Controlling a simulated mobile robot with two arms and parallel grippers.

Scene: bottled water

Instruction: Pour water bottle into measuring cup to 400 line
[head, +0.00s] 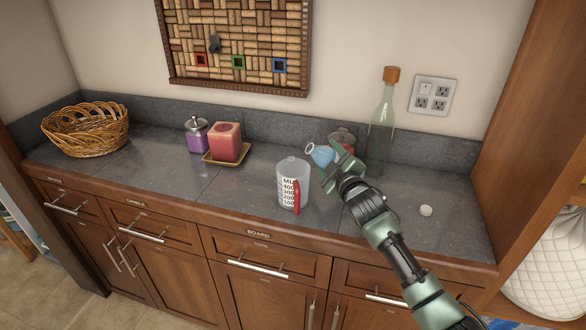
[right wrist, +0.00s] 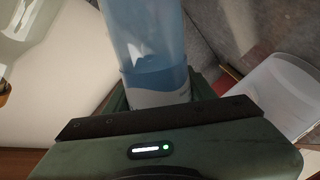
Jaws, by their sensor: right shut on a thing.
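The water bottle (head: 322,155) is light blue and see-through. It is tilted, with its ringed mouth end pointing left, above and a little right of the measuring cup. My right gripper (head: 338,163) is shut on it. In the right wrist view the bottle (right wrist: 148,45) is between the fingers, with blue water inside. My left gripper is out of view.
A tall corked glass bottle (head: 382,125) and a reddish jar (head: 347,138) stand behind my right gripper. A small white cap (head: 426,211) lies on the right of the counter (head: 455,215). A red candle (head: 226,142), purple jar (head: 196,137) and wicker basket (head: 85,132) are to the left.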

